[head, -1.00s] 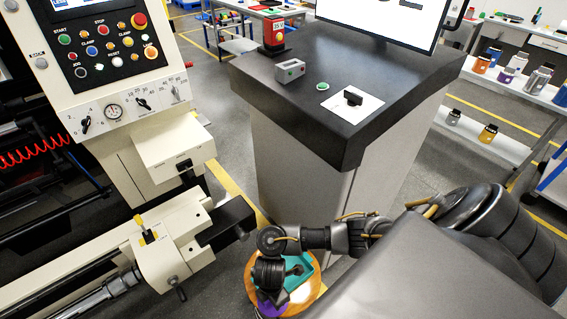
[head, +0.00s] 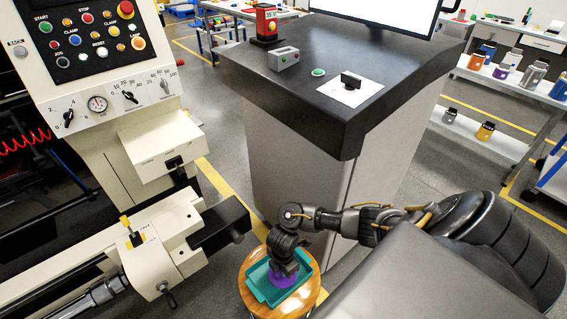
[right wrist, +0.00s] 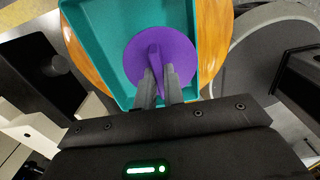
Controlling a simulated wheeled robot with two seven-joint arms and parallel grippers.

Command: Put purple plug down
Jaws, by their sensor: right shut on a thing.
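The purple plug (right wrist: 178,56) is a round purple disc with a raised grip, seen in the right wrist view. My right gripper (right wrist: 159,80) is shut on that grip. The plug is over the teal tray (right wrist: 101,40), inside its walls as seen from above; I cannot tell whether it touches the tray floor. In the head view the plug (head: 284,280) shows partly under my right gripper (head: 284,268), over the teal tray (head: 262,288). My left gripper is not in view.
The tray rests on a round wooden stool (head: 257,310). A cream machine (head: 160,262) with a dark block (head: 222,222) stands close on the left. A dark-topped console cabinet (head: 300,150) stands behind. Grey floor lies between them.

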